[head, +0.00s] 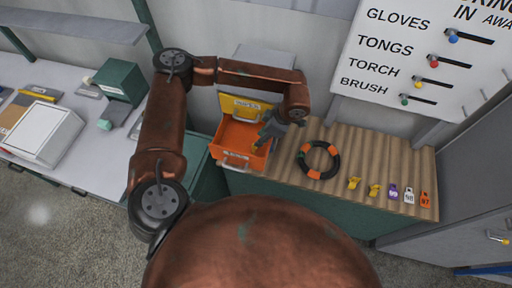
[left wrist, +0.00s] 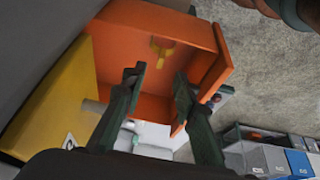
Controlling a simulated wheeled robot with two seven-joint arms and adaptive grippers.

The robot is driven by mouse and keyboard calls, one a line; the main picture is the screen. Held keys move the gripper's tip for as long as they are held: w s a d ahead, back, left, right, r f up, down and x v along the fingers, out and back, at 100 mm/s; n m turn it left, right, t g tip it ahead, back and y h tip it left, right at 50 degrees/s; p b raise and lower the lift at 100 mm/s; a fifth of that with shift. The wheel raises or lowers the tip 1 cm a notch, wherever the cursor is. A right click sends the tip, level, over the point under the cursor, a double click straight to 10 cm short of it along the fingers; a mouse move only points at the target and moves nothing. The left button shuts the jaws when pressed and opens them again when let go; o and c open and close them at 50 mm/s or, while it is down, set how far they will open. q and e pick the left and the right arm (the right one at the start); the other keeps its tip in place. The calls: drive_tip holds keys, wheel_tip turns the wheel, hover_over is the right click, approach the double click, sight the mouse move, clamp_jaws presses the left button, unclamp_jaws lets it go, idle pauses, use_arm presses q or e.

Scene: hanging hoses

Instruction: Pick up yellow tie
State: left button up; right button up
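A small yellow piece, which looks like a yellow tie (left wrist: 160,47), lies inside the open orange box (left wrist: 120,55) in the left wrist view. The orange box (head: 238,136) also shows in the head view, at the left end of the ribbed bench. My left gripper (head: 265,137) reaches down over the box's right side. In the left wrist view my left gripper (left wrist: 158,82) has its two fingers spread with nothing between them, and the yellow piece shows beyond the fingertips. Two other small yellow pieces (head: 354,183) lie on the bench at right. My right gripper is not in view.
A black-and-orange ring (head: 318,160) lies on the ribbed bench (head: 375,155). Purple, white and orange tags (head: 409,194) stand at its front right. A yellow panel (head: 240,105) rises behind the box. A white tool sign (head: 420,55) hangs behind. Left stands a pale worktable (head: 75,105).

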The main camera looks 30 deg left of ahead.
sight(254, 148)
use_arm(q)
drive_tip(key=shift+p+x, duration=1.25)
drive_tip(key=shift+x, duration=1.95)
drive_tip(key=shift+d, duration=0.15)
drive_tip(key=shift+c, duration=0.7)
clamp_jaws()
